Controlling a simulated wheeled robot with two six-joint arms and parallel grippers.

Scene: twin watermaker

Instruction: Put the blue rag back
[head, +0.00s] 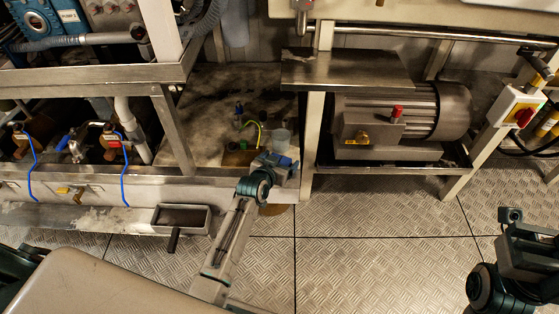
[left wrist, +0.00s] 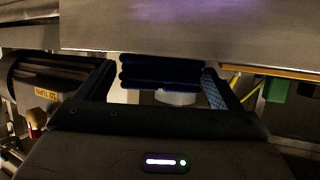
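In the left wrist view a dark blue folded bundle (left wrist: 160,72), which looks like the blue rag, shows between my left gripper's two fingers (left wrist: 158,82), below a steel edge. The fingers stand wide apart with thin dark gaps beside the bundle, and I see no clear grip on it. In the head view my left gripper (head: 284,164) is low by the deck corner, beside a pale cup (head: 281,140). I cannot make out the rag there. My right gripper (head: 511,215) is at the lower right edge, its fingers unclear.
A steel shelf (head: 345,70) overhangs a motor (head: 400,115) right of the left gripper. A frame post (head: 312,145) stands close by. A small metal tray (head: 184,220) with a handle sits left of my left arm. The chequered floor (head: 380,245) is clear.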

